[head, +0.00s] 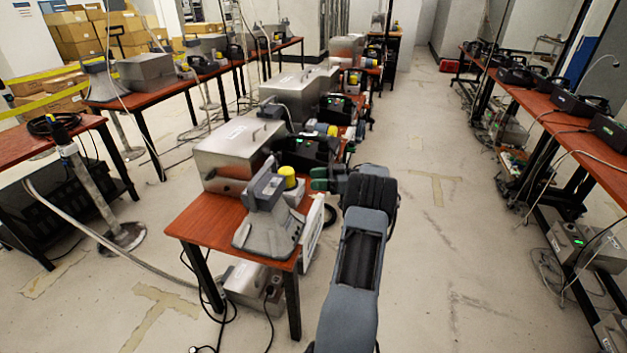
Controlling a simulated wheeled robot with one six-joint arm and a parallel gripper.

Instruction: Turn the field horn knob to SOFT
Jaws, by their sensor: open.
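A grey horn (265,236) with a wide flared mouth stands on the near end of the red-brown table (205,222). A yellow round cap (287,171) shows just behind it, on top of a grey unit. I cannot make out the knob or any SOFT marking at this size. My gripper (319,179) is open, its two dark green fingertips pointing left. It appears just right of the yellow cap in the picture, beside the table's right edge, and seems empty. My arm hides part of the floor and whatever lies behind it.
A steel box (240,152) and a black phone unit (305,152) stand behind the horn, with more units along the row. A white panel (312,232) stands at the table's right side. Another long table (545,97) runs along the right. The aisle floor between is clear.

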